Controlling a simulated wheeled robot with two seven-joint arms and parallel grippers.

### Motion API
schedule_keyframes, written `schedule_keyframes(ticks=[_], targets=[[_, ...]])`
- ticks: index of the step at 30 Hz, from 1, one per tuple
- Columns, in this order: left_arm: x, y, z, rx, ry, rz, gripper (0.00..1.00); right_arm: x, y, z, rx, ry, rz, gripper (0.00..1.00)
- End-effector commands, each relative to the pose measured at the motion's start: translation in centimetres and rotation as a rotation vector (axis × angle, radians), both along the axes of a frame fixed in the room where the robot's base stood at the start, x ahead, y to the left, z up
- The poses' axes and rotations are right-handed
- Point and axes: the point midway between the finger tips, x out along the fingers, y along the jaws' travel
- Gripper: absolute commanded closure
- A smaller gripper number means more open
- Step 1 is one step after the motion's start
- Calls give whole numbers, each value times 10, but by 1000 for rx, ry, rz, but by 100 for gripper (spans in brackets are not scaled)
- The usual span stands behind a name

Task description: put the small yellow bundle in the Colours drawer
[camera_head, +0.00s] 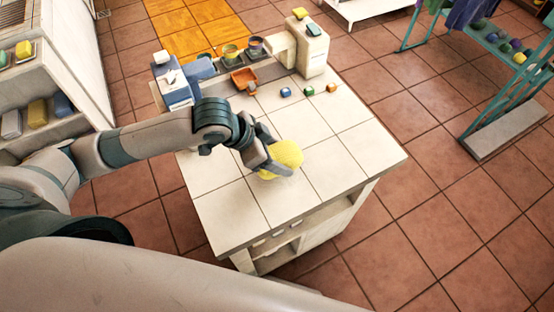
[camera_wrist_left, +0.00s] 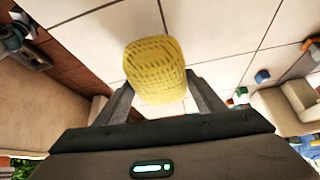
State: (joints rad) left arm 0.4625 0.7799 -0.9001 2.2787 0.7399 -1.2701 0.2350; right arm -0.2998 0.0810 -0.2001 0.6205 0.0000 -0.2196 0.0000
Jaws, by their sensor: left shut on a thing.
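A yellow knitted-looking bundle (camera_head: 286,155) is held in my left gripper (camera_head: 268,160) over the tiled white worktop in the head view. The left wrist view shows the same bundle (camera_wrist_left: 155,68) between the two fingers, with the gripper (camera_wrist_left: 160,98) shut on it. I cannot tell whether the bundle touches the worktop. Open compartments (camera_head: 285,245) show in the unit below the worktop; I can read no drawer label. My right gripper does not show in these views.
Small blue, green and orange blocks lie on the worktop (camera_head: 345,140) near an orange tray (camera_head: 243,78). A blue device (camera_head: 178,85) and a cream device (camera_head: 310,50) stand at its back. Shelves (camera_head: 60,85) stand left, a teal rack (camera_head: 490,80) right.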

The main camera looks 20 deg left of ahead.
Motion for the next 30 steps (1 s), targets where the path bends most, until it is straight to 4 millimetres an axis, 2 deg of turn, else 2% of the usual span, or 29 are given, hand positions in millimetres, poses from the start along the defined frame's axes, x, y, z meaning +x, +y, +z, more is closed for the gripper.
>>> schedule_keyframes(ticks=[8,20,21,22,23,30], targets=[[0,0,-29,2,1,1,61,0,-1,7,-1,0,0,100],[0,0,-33,1,0,1,61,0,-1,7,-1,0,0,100],[0,0,-33,2,0,0,28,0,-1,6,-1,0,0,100],[0,0,-33,2,0,0,21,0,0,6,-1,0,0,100],[0,0,-33,2,0,0,18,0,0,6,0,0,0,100],[0,0,-33,2,0,0,18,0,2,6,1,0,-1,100]])
